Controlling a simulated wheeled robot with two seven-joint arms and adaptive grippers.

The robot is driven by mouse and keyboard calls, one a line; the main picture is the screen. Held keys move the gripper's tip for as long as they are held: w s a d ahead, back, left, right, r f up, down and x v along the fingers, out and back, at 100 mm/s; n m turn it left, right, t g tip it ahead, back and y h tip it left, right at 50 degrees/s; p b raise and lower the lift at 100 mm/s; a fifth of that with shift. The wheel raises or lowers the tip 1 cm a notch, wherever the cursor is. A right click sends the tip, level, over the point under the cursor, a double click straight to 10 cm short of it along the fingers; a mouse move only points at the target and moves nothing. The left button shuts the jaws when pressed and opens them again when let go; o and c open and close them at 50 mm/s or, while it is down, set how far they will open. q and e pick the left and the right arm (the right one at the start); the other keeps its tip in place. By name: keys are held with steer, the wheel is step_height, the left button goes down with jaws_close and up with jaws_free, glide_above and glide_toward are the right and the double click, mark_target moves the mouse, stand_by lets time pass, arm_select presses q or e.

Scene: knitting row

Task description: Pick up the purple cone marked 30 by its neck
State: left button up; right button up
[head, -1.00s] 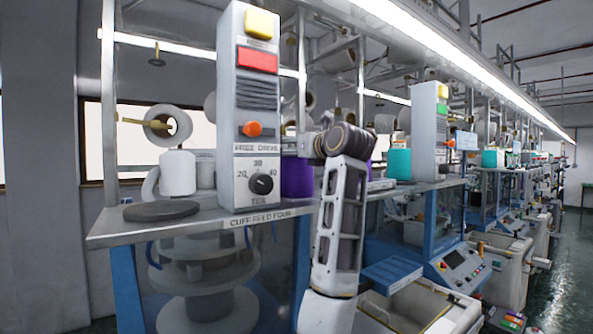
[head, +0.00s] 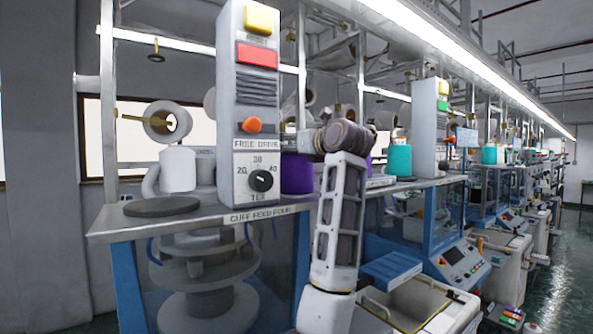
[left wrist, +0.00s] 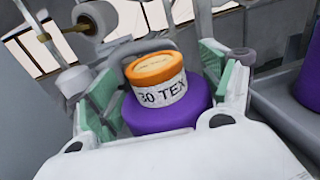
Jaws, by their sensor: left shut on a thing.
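The purple cone marked 30 (left wrist: 160,97) is in the middle of the left wrist view, with an orange top and a white band reading "30 TEX" above its purple body. My left gripper (left wrist: 168,84) is shut on it, with a green-padded finger on each side of the cone; the exact contact is partly hidden. In the head view my left arm rises in front of the machine and its fingertips are hidden. Purple shows there beside the control column (head: 297,174), but I cannot tell which cone it is. My right gripper is not in view.
A grey control column (head: 249,110) with buttons and a dial stands on the machine's table (head: 110,222). A white cone (head: 178,170) and a dark round disc (head: 161,207) are left of it. Another purple thing (left wrist: 311,80) is at the right edge of the wrist view.

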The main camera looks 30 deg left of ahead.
arm_select(q)
steer(key=shift+c, duration=0.8)
steer(key=shift+r, duration=0.2)
steer(key=shift+r+b, duration=0.6)
steer(key=shift+r, duration=4.2)
